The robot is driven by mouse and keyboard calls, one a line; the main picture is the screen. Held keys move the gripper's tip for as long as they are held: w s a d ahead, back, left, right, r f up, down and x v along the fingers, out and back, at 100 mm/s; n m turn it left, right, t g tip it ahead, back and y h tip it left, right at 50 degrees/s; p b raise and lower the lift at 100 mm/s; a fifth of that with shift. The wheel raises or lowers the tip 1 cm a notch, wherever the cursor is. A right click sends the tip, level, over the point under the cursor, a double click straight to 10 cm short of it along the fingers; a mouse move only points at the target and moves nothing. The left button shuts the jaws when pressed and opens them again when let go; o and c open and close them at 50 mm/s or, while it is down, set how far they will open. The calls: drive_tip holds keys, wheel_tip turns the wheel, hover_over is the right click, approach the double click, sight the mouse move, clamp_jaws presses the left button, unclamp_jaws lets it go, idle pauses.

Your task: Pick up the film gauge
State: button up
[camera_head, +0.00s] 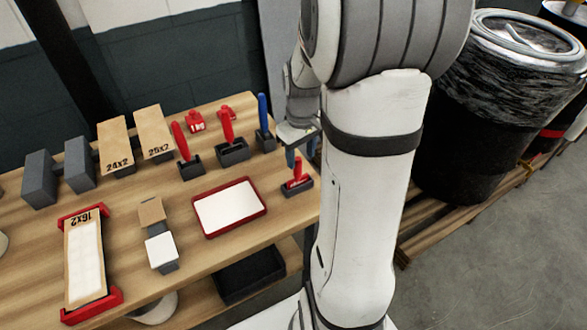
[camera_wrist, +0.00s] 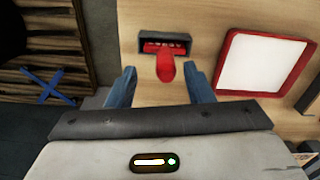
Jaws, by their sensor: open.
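A small red tool (camera_head: 297,172), which looks like the film gauge though no label shows, stands in a dark grey holder (camera_head: 296,188) at the table's right edge. In the wrist view the red tool (camera_wrist: 166,68) points its rounded end toward me, and its holder (camera_wrist: 165,37) is behind it. My gripper (camera_head: 301,152) is above the tool, partly hidden by my arm. Its two blue fingers are open in the wrist view (camera_wrist: 161,88), one on each side of the tool, with gaps and no visible contact.
A red-rimmed white tray (camera_head: 207,232) lies left of the tool. Red-handled and blue-handled tools stand in holders behind (camera_head: 232,150). A boxed filter in a red cradle (camera_head: 62,312) is at front left. Black bins (camera_head: 470,150) stand to the right, off the table.

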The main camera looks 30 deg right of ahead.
sight(298, 167)
drive_tip(key=f, duration=0.5)
drive_tip(key=shift+w+a+p, duration=0.1)
drive_tip(key=shift+a+p, duration=0.25)
drive_tip(key=shift+c, duration=0.4)
clamp_jaws()
